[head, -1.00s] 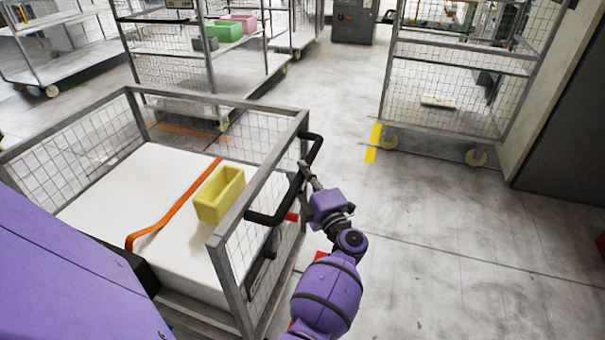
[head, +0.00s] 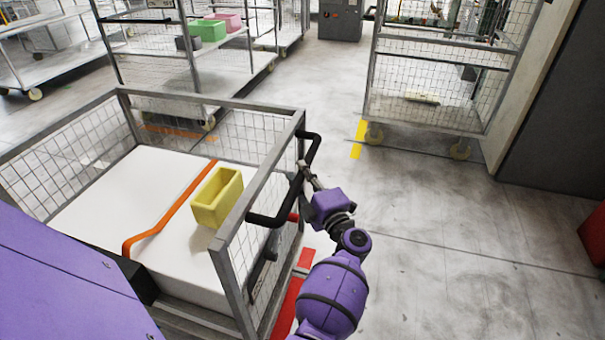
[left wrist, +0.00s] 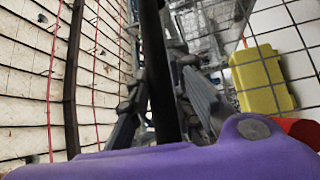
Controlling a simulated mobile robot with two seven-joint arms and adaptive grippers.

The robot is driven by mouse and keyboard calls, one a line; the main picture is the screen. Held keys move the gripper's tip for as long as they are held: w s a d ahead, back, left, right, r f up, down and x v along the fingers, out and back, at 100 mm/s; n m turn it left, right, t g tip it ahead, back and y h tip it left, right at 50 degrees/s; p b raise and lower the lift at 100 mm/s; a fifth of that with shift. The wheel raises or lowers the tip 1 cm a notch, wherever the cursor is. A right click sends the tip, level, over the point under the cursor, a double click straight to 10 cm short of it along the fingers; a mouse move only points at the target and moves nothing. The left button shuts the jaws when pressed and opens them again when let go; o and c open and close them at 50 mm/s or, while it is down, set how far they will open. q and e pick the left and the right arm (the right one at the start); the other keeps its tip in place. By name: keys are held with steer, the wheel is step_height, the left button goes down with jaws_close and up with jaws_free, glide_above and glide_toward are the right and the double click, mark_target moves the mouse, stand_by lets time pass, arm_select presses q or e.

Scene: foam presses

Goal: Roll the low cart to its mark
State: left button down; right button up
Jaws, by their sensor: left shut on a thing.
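The low cart (head: 205,99) is a grey frame with wire mesh sides in the left half of the head view. A black bent handle (head: 268,219) stands out from its right side. My left gripper (head: 306,172) is at this handle, shut on it. In the left wrist view the handle (left wrist: 158,50) runs as a dark bar between the fingers of my left gripper (left wrist: 163,85). A red floor marking (head: 288,302) shows right beside the cart's lower right edge, partly hidden by my arm. My right gripper is out of view.
A white block (head: 110,215) with an orange strap (head: 170,217) and a yellow bin (head: 217,197) ride in the cart. Tall mesh carts stand behind and at back right (head: 440,55). A yellow floor mark (head: 356,151) lies near the latter. Floor at right is clear.

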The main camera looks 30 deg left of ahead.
arm_select(q)
steer(key=shift+r, duration=0.1)
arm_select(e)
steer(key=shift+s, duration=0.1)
arm_select(q)
steer(key=c, duration=1.6)
jaws_free()
steer(key=shift+o, duration=0.2)
steer(key=v, duration=1.2)
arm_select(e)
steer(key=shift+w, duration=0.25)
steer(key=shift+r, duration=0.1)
